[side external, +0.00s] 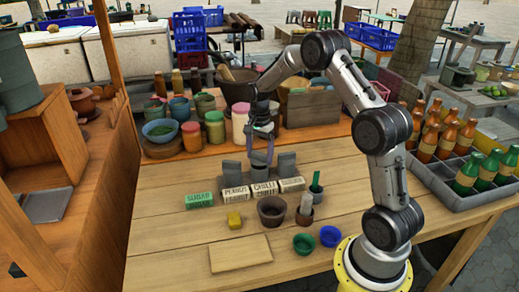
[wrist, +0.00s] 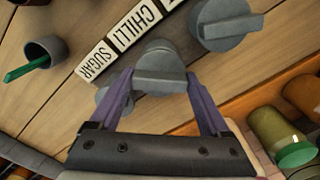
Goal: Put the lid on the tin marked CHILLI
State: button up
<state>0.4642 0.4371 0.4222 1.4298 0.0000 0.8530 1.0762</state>
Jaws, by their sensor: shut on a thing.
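My gripper (side external: 262,150) points down behind the row of lettered labels. In the wrist view its purple fingers (wrist: 160,92) are shut on a grey lid (wrist: 160,72) by its raised grip. The CHILLI label (side external: 264,188) stands in the middle of the row, and it also shows in the wrist view (wrist: 133,24), just beyond the held lid. The CHILLI tin itself is hidden under the lid and gripper, so I cannot tell whether the lid touches it. A second grey lidded shape (wrist: 226,24) is beside it; another grey shape (wrist: 112,97) is partly hidden by a finger.
The PEANUT label (side external: 235,193) and a SUGAR label (side external: 291,184) flank CHILLI; a green SUGAR block (side external: 199,200) lies left. Jars (side external: 215,127) line the back. A bottle crate (side external: 450,190) is right.

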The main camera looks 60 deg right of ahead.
jog(key=shift+f, duration=0.35)
jog(key=shift+f, duration=0.45)
dwell(1.2)
jog(key=o, duration=1.2)
jog(key=shift+c, duration=0.2)
jog(key=shift+r, duration=0.1)
jog(key=shift+r, duration=3.4)
jog(key=shift+r, duration=2.5)
